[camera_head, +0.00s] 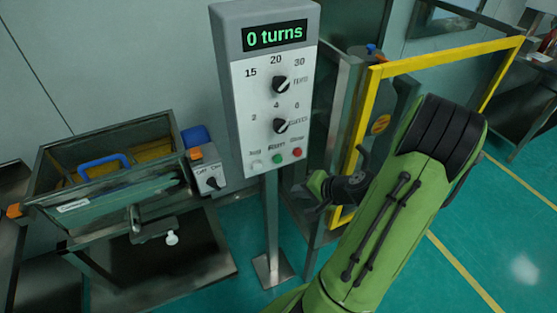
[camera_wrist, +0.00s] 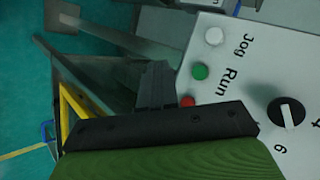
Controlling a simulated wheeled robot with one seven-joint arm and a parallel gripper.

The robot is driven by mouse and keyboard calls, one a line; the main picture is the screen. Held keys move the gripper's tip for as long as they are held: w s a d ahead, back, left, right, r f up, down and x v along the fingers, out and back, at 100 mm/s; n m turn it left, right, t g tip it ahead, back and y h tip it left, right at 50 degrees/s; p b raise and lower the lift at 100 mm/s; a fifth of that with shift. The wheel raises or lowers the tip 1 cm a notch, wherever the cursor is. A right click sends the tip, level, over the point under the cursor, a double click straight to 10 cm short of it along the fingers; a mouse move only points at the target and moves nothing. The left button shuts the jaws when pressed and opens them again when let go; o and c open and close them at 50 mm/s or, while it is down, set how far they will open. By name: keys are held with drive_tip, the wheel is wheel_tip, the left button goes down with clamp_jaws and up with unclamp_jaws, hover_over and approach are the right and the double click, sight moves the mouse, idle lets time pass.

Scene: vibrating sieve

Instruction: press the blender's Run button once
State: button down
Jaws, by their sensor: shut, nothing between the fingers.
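The control box (camera_head: 270,75) stands on a post and its display (camera_head: 275,37) reads "0 turns". The green Run button (camera_head: 278,159) sits between a white Jog button (camera_head: 257,165) and a red Stop button (camera_head: 297,152) along the lower edge. My gripper (camera_head: 301,192) is shut and empty, just below and right of the buttons in the head view. In the wrist view its fingers (camera_wrist: 156,70) show left of the green Run button (camera_wrist: 200,72), with a visible gap in the picture. The red button (camera_wrist: 187,102) is partly hidden behind my gripper. I cannot tell the depth gap.
Two black knobs, the upper (camera_head: 281,84) and lower (camera_head: 281,126), sit above the buttons. A yellow-framed guard (camera_head: 367,100) stands close behind my arm at right. A metal machine with a blue handle (camera_head: 105,163) and a small switch box (camera_head: 208,178) stand at left.

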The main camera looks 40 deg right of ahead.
sight(278, 159)
drive_tip(key=w+d+p, duration=0.2)
drive_tip(key=w, duration=0.6)
drive_tip(key=shift+w+d, duration=0.2)
drive_tip(key=shift+w, duration=0.05)
idle(1.9)
drive_tip(key=shift+w+d, duration=0.15)
drive_tip(key=shift+w, duration=0.25)
